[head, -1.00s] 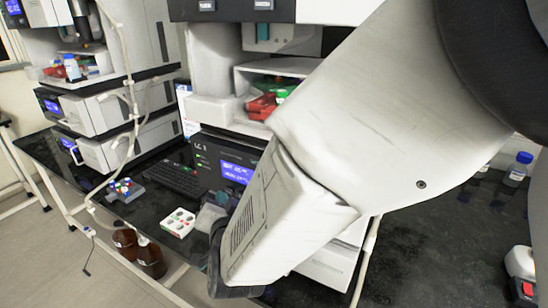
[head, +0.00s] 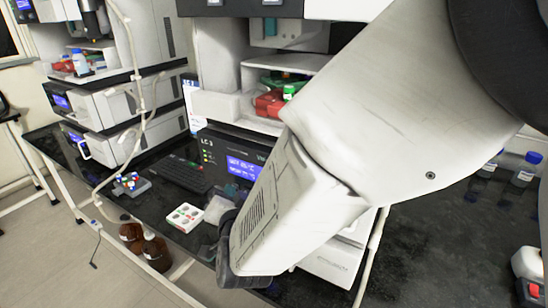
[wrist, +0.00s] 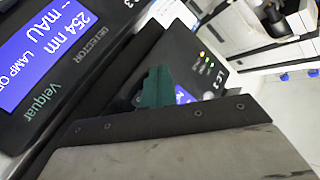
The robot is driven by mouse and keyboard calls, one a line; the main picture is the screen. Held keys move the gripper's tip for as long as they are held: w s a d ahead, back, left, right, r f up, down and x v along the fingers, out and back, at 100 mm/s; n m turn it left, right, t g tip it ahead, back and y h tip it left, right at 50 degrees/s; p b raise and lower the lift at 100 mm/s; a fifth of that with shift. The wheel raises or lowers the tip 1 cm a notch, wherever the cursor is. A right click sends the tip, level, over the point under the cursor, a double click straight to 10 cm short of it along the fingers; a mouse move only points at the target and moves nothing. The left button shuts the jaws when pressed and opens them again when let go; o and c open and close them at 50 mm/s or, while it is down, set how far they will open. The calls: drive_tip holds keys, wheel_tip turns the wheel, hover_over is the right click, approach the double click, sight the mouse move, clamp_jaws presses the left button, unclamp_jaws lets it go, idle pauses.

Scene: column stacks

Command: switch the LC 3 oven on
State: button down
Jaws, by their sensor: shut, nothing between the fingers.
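The LC 3 stack stands in the middle of the head view. Its dark front panel (head: 222,158) carries the LC 3 label, small lights and a lit blue screen (head: 243,168). The wrist view shows a dark detector panel (wrist: 75,50) with a blue screen reading 254 nm, mAU and a lamp line. Another LC 3 panel (wrist: 208,72) with green and amber lights lies beyond, its screen partly covered. My gripper (wrist: 155,86) is shut and empty, its teal tip in front of that panel. In the head view my arm hides the fingertips. I cannot make out the oven or its switch.
A keyboard (head: 182,174), a white vial tray (head: 184,217) and a blue-and-white rack (head: 130,184) lie on the black bench.

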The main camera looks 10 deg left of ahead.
drive_tip(key=shift+s+a, duration=0.2)
drive_tip(key=shift+s, duration=0.6)
drive_tip(key=s, duration=0.2)
drive_tip(key=s+a, duration=0.1)
drive_tip(key=s, duration=0.1)
drive_tip(key=shift+s+a, duration=0.2)
drive_tip(key=shift+s, duration=0.2)
idle(0.5)
